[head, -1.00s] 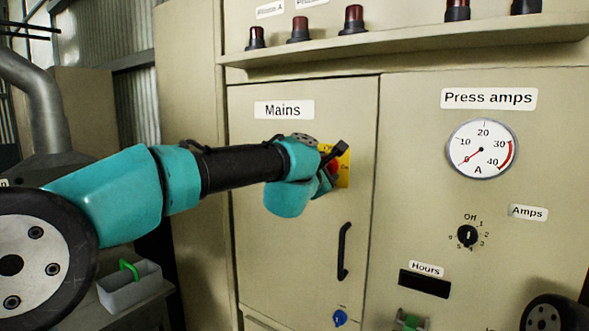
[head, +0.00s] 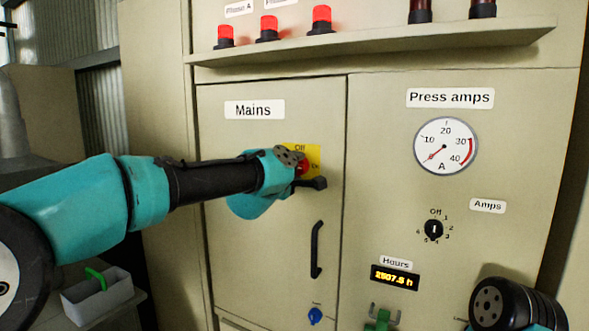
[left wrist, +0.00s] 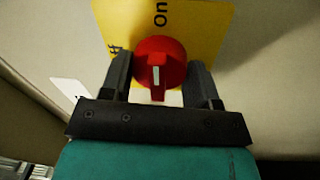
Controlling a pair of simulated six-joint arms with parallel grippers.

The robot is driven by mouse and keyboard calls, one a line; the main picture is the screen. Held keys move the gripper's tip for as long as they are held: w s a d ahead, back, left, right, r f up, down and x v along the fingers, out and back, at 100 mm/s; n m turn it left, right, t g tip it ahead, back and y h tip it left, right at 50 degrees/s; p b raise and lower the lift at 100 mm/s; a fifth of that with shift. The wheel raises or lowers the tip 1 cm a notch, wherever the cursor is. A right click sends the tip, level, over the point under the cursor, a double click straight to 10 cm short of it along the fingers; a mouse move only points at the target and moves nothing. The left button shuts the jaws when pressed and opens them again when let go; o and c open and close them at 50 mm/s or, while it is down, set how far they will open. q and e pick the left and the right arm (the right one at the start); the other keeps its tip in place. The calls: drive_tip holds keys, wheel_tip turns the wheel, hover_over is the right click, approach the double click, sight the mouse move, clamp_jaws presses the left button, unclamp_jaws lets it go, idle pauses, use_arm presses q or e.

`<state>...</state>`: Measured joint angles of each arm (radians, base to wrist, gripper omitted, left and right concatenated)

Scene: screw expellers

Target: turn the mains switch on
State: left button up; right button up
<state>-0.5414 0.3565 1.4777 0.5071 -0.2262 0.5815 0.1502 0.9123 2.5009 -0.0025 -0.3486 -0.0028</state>
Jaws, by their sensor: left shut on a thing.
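The mains switch is a red knob (left wrist: 158,62) on a yellow plate (left wrist: 200,30) marked Off and On. In the head view the knob (head: 303,168) is partly hidden by my left gripper (head: 312,176). In the left wrist view my left gripper (left wrist: 160,80) is shut on the knob, one finger on each side. The knob's ridge and white mark lie along the line through the On label. In the head view Off is at the top of the plate and On at its right. My right gripper's fingers do not show.
Three red lamps (head: 268,28) glow on the shelf (head: 400,48). The Hours display (head: 395,278) is lit. The amps dial (head: 446,146) points low. A black door handle (head: 316,250) is below the switch. A grey box (head: 97,298) with a green handle stands lower left.

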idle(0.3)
use_arm(q)
drive_tip(key=o, duration=1.3)
drive_tip(key=v, duration=1.7)
drive_tip(key=shift+s+a, duration=0.1)
drive_tip(key=shift+s, duration=0.1)
